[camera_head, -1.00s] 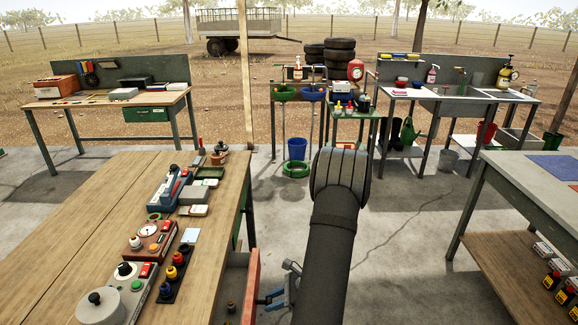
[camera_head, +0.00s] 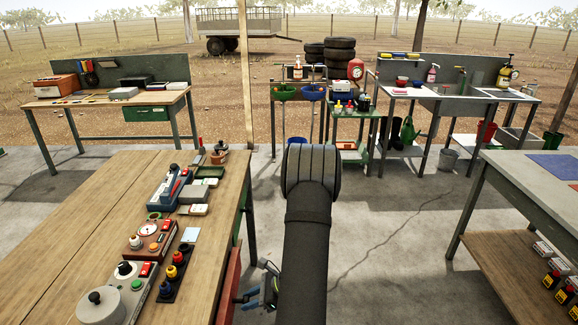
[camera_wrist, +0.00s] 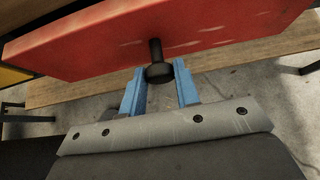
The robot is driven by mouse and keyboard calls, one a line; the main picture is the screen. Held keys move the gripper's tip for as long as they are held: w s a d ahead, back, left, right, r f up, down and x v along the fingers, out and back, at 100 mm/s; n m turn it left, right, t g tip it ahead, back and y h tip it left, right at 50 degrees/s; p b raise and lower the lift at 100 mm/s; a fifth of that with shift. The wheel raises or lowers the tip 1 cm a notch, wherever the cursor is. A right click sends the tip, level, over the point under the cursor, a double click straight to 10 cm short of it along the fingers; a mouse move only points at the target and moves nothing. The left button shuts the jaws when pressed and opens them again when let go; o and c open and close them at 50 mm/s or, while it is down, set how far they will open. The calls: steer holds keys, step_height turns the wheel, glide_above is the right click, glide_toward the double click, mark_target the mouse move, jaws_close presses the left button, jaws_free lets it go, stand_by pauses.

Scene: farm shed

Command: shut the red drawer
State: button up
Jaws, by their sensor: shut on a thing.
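The red drawer (camera_head: 232,285) is under the right edge of the wooden table, seen edge-on in the head view. Its interior is hidden there, and I cannot tell whether its front is fully flush. In the wrist view its scuffed red front (camera_wrist: 230,35) fills the top, with a black knob (camera_wrist: 160,73) sticking out. My gripper (camera_wrist: 161,82) has its blue fingers either side of the knob and is shut on it. In the head view my gripper (camera_head: 247,297) is beside the drawer front, partly hidden by my arm.
The wooden table (camera_head: 75,225) carries a grey device with knobs (camera_head: 105,300), a red-brown box (camera_head: 150,240) and a blue tool (camera_head: 170,188). A grey workbench (camera_head: 530,180) stands at right. Concrete floor (camera_head: 385,245) is clear between them. A yellow panel (camera_wrist: 14,76) shows beside the red front.

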mark_target(238, 300)
steer(key=shift+a, duration=1.85)
steer(key=o, duration=1.9)
steer(key=shift+d, duration=0.1)
steer(key=v, duration=0.7)
steer(key=x, duration=0.7)
steer(key=shift+d, duration=0.4)
